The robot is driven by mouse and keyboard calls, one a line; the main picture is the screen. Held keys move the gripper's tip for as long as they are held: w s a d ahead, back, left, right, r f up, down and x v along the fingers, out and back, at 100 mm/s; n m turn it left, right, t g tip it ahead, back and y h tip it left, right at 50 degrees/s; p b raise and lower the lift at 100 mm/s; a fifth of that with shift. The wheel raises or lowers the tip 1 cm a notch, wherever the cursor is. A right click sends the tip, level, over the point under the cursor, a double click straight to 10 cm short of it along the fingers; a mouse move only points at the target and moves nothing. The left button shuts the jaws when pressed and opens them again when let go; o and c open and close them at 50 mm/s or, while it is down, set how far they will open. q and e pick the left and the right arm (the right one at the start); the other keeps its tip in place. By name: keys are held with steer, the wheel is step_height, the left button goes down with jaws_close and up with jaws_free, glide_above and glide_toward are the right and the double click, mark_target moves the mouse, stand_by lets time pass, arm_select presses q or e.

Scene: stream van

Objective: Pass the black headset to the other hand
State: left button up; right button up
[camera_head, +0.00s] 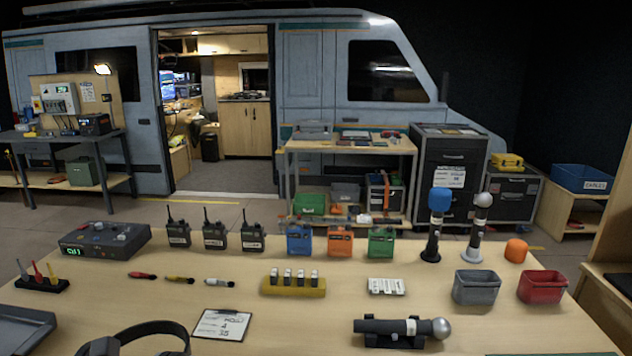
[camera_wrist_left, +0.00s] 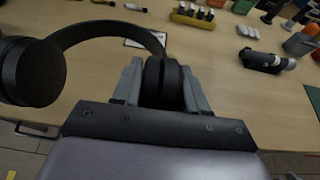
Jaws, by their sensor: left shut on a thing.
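The black headset (camera_head: 149,328) shows at the bottom left of the head view, where only its headband and part of an ear cup are in the picture. In the left wrist view the headset (camera_wrist_left: 34,72) has its band arching to the left, with one ear cup hanging free at the left. My left gripper (camera_wrist_left: 162,80) is shut on the other ear cup, with one finger on each side of it. The headset is above the table (camera_head: 290,318) near its front edge. My left gripper is outside the head view. My right gripper is in neither view.
A clipboard card (camera_head: 221,325) lies just right of the headset. A black microphone in a cradle (camera_head: 400,330) lies at front right. A grey tray (camera_head: 22,328) is at the left edge. Grey and red bins (camera_head: 541,287) stand at right. Radios and battery packs (camera_head: 340,241) line the back.

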arm_select(q)
steer(key=shift+s+d+n+y, duration=0.2)
steer(key=shift+s+n+y, duration=0.15)
steer(key=shift+s, duration=1.2)
steer(key=shift+d, duration=0.1)
